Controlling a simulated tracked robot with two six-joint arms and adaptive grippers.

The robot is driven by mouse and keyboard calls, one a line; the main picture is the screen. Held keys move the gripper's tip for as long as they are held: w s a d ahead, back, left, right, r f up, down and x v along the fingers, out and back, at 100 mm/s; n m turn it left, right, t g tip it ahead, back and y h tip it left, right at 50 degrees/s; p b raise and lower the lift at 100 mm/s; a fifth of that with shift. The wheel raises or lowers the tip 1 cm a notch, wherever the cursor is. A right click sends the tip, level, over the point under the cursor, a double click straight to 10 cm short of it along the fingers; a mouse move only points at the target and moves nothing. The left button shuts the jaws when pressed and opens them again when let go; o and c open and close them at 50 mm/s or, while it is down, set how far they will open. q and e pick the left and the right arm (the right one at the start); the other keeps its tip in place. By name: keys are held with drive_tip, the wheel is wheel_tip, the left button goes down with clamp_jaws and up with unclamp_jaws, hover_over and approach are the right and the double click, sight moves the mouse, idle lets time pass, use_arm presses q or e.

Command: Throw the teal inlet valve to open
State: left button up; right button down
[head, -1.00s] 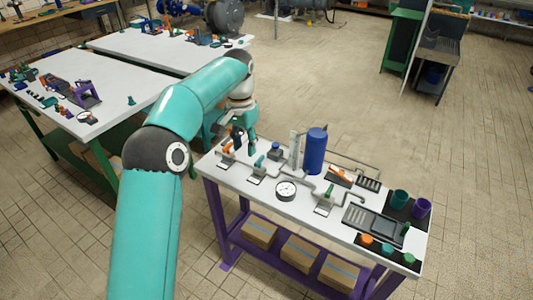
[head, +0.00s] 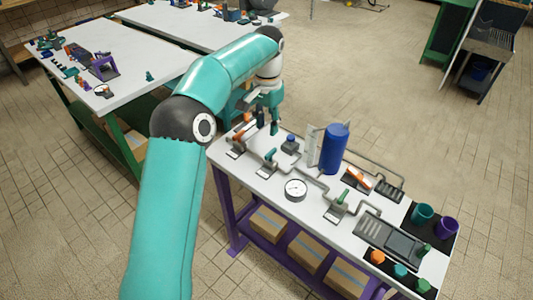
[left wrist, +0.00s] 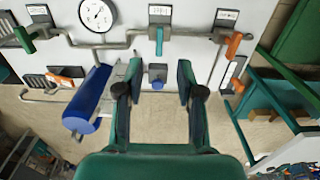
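The teal inlet valve (head: 268,160) stands on the white bench top between an orange-handled valve (head: 238,142) and a green-handled valve (head: 341,200). In the left wrist view its teal handle (left wrist: 160,40) points straight down the picture from a labelled grey plate on the pipe. My left gripper (head: 267,124) hangs above the bench's far-left part, behind the teal valve and apart from it. In the left wrist view the two fingers of my left gripper (left wrist: 156,85) are spread wide with nothing between them. My right gripper is not in view.
A blue-topped fitting (head: 290,145) and a tall blue cylinder (head: 333,148) stand close to the gripper. A round gauge (head: 295,189) sits on the front side. Grey pipes run between the parts. Cups (head: 422,214) stand at the right end.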

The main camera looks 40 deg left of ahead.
sight(267, 155)
use_arm(q)
wheel_tip(267, 155, down, 11)
drive_tip(key=shift+f, duration=0.2)
idle(0.3)
